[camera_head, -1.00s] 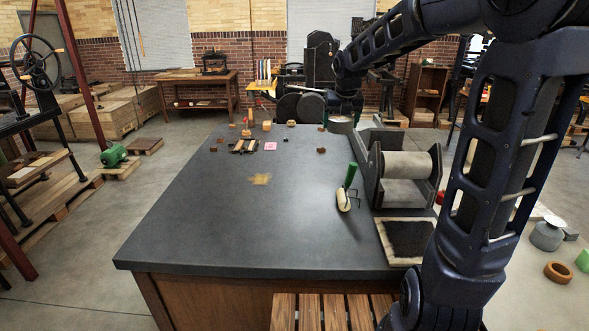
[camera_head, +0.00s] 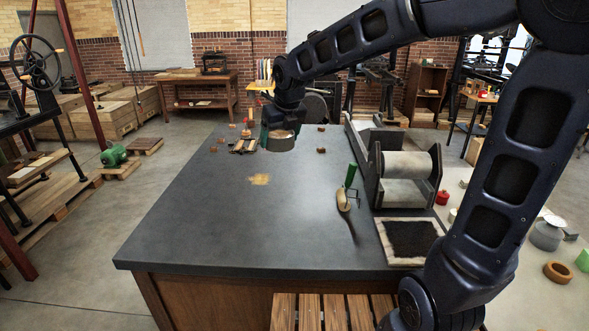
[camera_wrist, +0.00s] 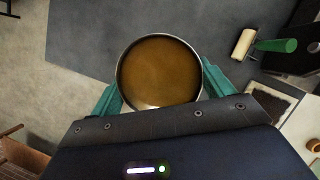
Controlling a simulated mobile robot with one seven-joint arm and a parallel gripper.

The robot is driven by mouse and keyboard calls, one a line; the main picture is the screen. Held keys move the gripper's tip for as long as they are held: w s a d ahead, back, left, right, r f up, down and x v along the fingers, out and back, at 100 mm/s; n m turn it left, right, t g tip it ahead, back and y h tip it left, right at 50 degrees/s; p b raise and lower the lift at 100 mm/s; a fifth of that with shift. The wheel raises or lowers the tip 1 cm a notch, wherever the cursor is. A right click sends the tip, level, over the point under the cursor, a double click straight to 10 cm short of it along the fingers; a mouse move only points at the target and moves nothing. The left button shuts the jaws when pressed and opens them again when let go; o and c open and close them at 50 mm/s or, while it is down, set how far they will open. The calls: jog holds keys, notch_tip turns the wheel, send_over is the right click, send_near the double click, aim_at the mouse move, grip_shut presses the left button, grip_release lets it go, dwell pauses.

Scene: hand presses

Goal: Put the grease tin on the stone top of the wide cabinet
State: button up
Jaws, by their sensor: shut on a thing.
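The grease tin (camera_head: 281,141) is a round metal tin with brown grease inside. It shows from above in the wrist view (camera_wrist: 159,70). My gripper (camera_wrist: 161,88) is shut on it, with a green finger on either side of the tin. In the head view my gripper (camera_head: 284,124) is over the far part of the dark stone top (camera_head: 240,215) of the wide wooden cabinet (camera_head: 215,299). From these views I cannot tell whether the tin touches the stone or hangs just above it.
Small blocks and wooden pieces (camera_head: 243,146) lie left of the tin. A green-handled roller (camera_head: 347,190), a roller press (camera_head: 408,165) and an ink slab (camera_head: 410,238) stand along the right side. The middle and left front of the stone top are clear.

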jog(key=shift+s+a, duration=0.6)
jog(key=shift+s, duration=0.1)
send_over(277, 229)
jog(key=s+d, duration=0.1)
jog(key=shift+f, duration=13.7)
jog(key=shift+f, duration=0.1)
jog(key=shift+f, duration=1.75)
jog(key=o, duration=1.2)
jog(key=shift+f, duration=0.1)
jog(key=shift+c, duration=0.2)
